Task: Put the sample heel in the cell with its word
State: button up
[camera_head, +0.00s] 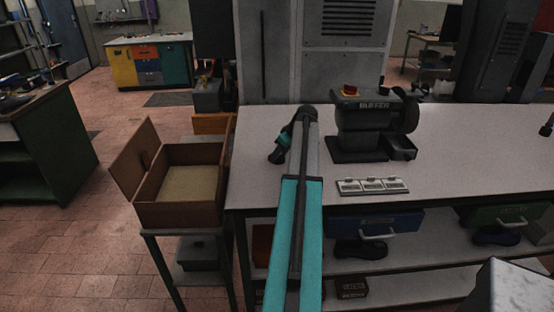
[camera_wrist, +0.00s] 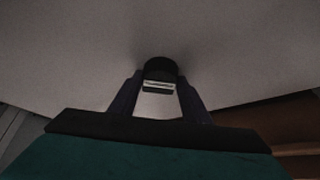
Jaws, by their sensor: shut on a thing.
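My gripper (camera_wrist: 158,92) is shut on a small dark heel (camera_wrist: 160,67), with one finger on each side of it. The heel shows a pale strip on the side facing the wrist camera; any word on it is too small to read. In the head view my gripper (camera_head: 277,155) points down over the left end of the bench; the heel cannot be told apart from the dark fingers there. A pale tray with three cells (camera_head: 372,186) lies on the bench to the right of my gripper, near the front edge. Its labels are too small to read.
A buffer machine (camera_head: 362,122) stands on the bench (camera_head: 460,160) behind the tray. An open brown box (camera_head: 180,212) sits on a stand left of the bench. Blue (camera_head: 376,223) and green (camera_head: 498,217) drawers hang below. The bench between gripper and tray is partly crossed by my arm.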

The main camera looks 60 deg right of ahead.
aim_at(280, 157)
jog(key=shift+r, duration=0.2)
jog(key=shift+r+b, duration=0.85)
jog(key=shift+r, duration=0.55)
jog(key=shift+s+a+r, duration=0.15)
jog(key=shift+a, duration=0.05)
jog(key=s+a+b, duration=0.1)
jog(key=s+a, duration=0.2)
jog(key=a, duration=0.1)
jog(key=s+a+r+b, duration=0.1)
jog(key=s+a, duration=0.2)
jog(key=a, duration=0.1)
jog(key=s+a+b, duration=0.2)
jog(key=s+a, duration=0.1)
jog(key=a, duration=0.1)
jog(key=shift+a+r, duration=0.25)
jog(key=shift+a, duration=0.1)
jog(key=shift+r, duration=0.1)
